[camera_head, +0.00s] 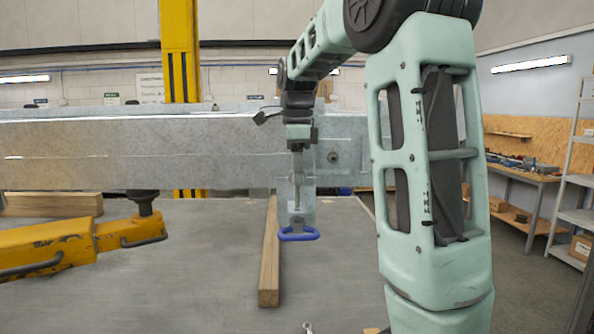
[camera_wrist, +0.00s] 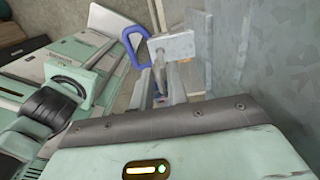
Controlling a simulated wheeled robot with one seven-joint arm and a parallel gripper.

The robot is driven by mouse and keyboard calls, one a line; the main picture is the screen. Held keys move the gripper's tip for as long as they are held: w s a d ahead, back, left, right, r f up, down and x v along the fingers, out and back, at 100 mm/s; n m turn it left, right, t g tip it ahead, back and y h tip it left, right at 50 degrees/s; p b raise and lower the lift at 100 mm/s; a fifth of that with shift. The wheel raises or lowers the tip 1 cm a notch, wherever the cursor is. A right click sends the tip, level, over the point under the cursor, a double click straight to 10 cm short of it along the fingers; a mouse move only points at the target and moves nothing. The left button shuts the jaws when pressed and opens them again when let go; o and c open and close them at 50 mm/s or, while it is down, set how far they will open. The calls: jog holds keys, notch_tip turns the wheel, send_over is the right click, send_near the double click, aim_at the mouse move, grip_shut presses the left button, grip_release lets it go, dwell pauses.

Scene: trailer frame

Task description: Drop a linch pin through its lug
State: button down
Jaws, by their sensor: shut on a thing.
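The linch pin shows by its blue loop handle (camera_head: 298,238), low in front of the frame in the head view. The loop also shows at the top of the wrist view (camera_wrist: 129,42), beside a pale metal block (camera_wrist: 178,46), which seems to be the lug. My gripper (camera_head: 297,207) points down in front of the beam. In the wrist view its narrow fingers (camera_wrist: 160,82) are shut on the pin, close to the block. The fingers partly hide the pin's shank, and I cannot tell whether it is in the lug's hole.
A galvanized beam (camera_head: 130,150) runs across behind my gripper, with a hanging plate near it. A wooden batten (camera_head: 270,270) lies on the grey surface below. A yellow jack arm (camera_head: 60,245) is at the left. Shelving (camera_head: 578,180) stands far right.

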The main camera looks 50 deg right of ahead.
aim_at(297, 206)
jog(key=shift+f+b, duration=1.8)
jog(key=shift+f, duration=1.1)
jog(key=c, duration=1.3)
grip_release()
jog(key=shift+r, duration=0.1)
notch_tip(297, 206, up, 17)
jog(key=shift+r+b, duration=0.15)
jog(key=shift+b, duration=0.2)
